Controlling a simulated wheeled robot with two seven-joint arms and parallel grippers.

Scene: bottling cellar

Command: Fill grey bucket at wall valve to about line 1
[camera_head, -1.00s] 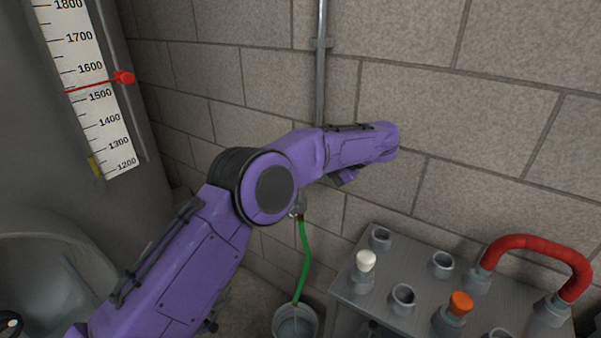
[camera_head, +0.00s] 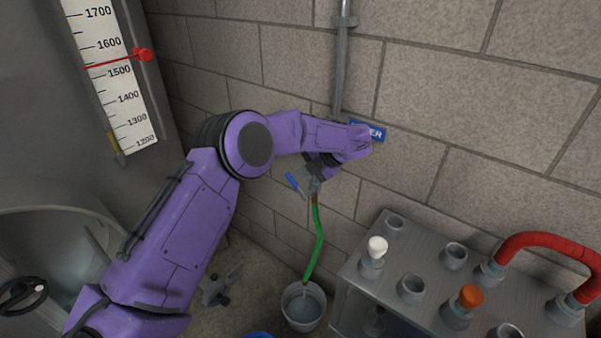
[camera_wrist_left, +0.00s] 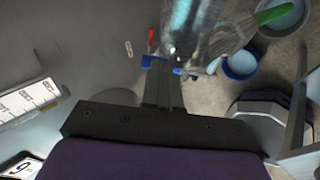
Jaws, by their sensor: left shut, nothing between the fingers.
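The wall valve (camera_head: 314,187) sits low on the block wall, with a blue lever (camera_head: 297,183) at its left. My left gripper (camera_head: 316,171) is shut and empty, right by the valve. A green hose (camera_head: 317,240) hangs from the valve into the grey bucket (camera_head: 288,313) on the floor. The bucket has a pale bluish surface inside that looks like water. Its lines cannot be read. My right gripper is out of view.
A metal rack (camera_head: 352,284) with capped sockets and a red hose (camera_head: 545,240) stands right of the bucket. A blue bucket (camera_wrist_left: 241,76) is beside the grey one. A tank with a scale (camera_head: 110,75) is at left. A grey fitting (camera_head: 221,288) is near the floor.

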